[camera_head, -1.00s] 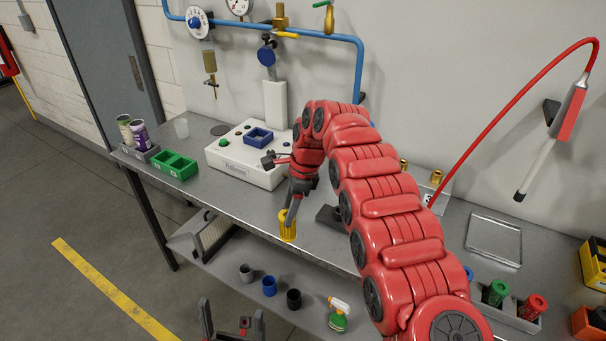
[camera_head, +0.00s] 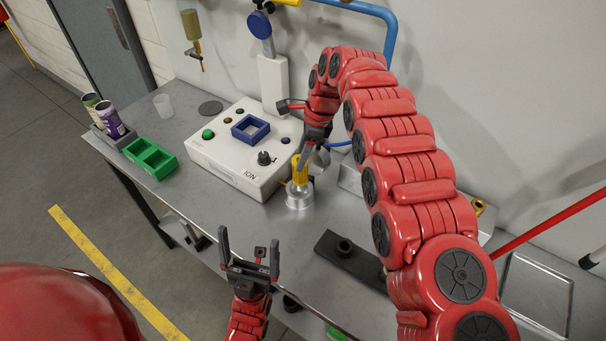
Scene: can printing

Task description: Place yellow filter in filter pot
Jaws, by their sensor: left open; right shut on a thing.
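The yellow filter (camera_head: 298,172) is held by my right gripper (camera_head: 300,162), which is shut on it. The filter is upright, at the mouth of a silver metal pot (camera_head: 299,197) that looks like the filter pot. Its lower end is hidden by the pot's rim, so I cannot tell how deep it sits. The pot stands on the metal table (camera_head: 225,222), just right of the white machine. My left gripper (camera_head: 250,250) is open and empty, in front of the table's front edge, with its fingers pointing up.
A green tray (camera_head: 150,158), cans (camera_head: 109,118) and a translucent cup (camera_head: 163,105) are at the left. A dark plate (camera_head: 345,252) lies right of the pot.

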